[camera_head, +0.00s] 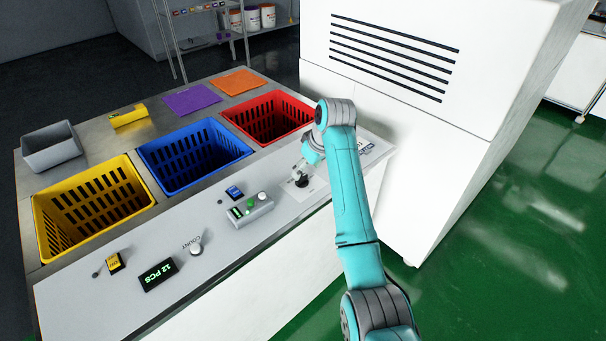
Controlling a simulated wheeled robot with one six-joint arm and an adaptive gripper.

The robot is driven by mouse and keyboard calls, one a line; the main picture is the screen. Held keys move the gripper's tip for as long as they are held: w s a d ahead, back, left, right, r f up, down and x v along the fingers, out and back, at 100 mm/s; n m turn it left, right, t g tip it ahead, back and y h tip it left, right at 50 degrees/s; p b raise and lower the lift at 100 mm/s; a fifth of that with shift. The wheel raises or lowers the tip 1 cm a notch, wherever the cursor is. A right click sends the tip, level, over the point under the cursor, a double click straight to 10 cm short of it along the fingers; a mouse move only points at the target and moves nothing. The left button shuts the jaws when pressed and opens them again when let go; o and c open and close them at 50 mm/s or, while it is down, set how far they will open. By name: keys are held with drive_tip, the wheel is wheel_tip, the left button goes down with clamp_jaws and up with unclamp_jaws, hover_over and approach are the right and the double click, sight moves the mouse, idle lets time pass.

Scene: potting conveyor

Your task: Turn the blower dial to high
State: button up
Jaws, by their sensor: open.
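A small dark knob (301,182), which looks like the blower dial, sits on a pale plate on the front panel (225,262), right of the grey control box. My gripper (301,172) is right above or around the knob, pointing down, with its jaws open. Whether the fingers touch the knob cannot be told. The gripper and wrist hide part of the knob and plate, and the dial's pointer and marks are too small to read.
A grey box with a green button (250,204), a COUNT knob (196,248) and a display reading 12 PCS (159,275) stand on the panel. Yellow (95,208), blue (193,155) and red (268,117) crates lie behind. A white cabinet (420,130) stands close on the right.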

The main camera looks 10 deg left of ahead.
sight(302, 176)
drive_tip(key=shift+x, duration=2.35)
drive_tip(key=c, duration=1.1)
drive_tip(key=shift+c, duration=0.2)
